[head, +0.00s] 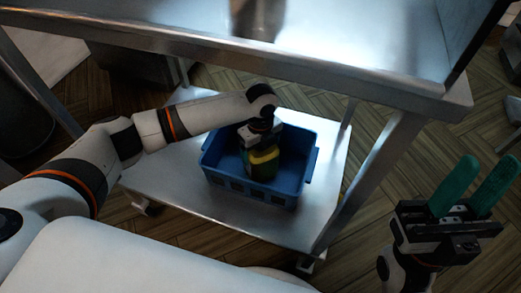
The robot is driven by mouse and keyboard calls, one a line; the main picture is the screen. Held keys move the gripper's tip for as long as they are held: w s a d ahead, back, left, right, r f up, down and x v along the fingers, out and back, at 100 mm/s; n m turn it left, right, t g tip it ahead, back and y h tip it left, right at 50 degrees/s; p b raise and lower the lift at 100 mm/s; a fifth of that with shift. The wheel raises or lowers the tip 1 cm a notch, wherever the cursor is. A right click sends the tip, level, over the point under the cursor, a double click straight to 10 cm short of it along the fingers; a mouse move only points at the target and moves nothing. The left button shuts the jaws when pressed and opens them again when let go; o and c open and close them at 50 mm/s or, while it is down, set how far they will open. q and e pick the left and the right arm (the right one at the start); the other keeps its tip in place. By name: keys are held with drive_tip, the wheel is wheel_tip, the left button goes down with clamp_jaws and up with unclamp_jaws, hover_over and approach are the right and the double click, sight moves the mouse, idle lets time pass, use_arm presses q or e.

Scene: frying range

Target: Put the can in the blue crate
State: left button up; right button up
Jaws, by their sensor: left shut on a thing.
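The blue crate (224,184) stands on the lower metal shelf, open at the top. My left gripper (258,150) reaches down into it and is shut on the can (263,167), which looks dark with a yellow band. The can is inside the crate walls, near the middle. Its lower end is in shadow, so I cannot tell if it touches the crate floor. My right gripper (475,188) is at the right, away from the crate, with its two green fingers apart and nothing between them.
The lower metal shelf (205,199) has bare room around the crate. A metal counter (330,75) overhangs behind it, and a table leg (375,165) rises to the right of the crate. The wooden floor (350,245) is visible around the shelf.

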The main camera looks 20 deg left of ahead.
idle(0.3)
use_arm(q)
drive_tip(key=o, duration=0.9)
drive_tip(key=shift+f, duration=0.15)
